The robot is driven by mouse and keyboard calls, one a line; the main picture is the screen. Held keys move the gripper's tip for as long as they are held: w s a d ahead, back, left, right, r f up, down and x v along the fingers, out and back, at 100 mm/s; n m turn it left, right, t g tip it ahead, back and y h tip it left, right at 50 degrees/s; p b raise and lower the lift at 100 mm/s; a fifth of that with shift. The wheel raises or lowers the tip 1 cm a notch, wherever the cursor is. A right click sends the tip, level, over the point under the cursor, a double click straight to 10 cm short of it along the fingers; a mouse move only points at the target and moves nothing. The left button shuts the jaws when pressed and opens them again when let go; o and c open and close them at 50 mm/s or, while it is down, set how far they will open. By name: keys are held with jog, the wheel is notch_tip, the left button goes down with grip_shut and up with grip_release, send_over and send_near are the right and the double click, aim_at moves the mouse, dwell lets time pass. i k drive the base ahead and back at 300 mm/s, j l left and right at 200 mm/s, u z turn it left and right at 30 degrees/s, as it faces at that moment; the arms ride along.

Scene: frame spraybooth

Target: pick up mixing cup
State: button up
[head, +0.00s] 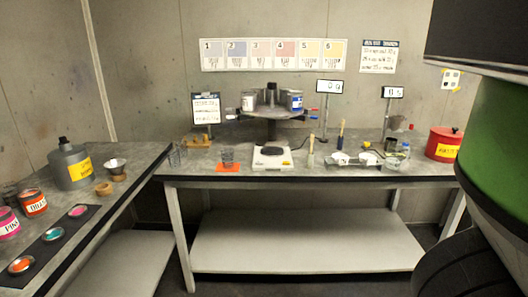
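A dark, see-through cup (228,156) stands upright on an orange mat (228,167) on the back bench, left of a white scale. It looks like the mixing cup, but I cannot read any label on it. Similar clear cups (174,154) stand near the bench's left corner, and another dark cup (10,194) is at the far left edge. My gripper is not in view.
The white scale (272,157) is beside the mat. A turntable stand (272,113) with cans rises behind it. A grey jug (70,164) and open paint tins (33,202) are on the left bench. A red pot (444,143) stands at right. The lower shelf (300,245) is empty.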

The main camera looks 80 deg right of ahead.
aim_at(227, 152)
jog(key=z, duration=1.45)
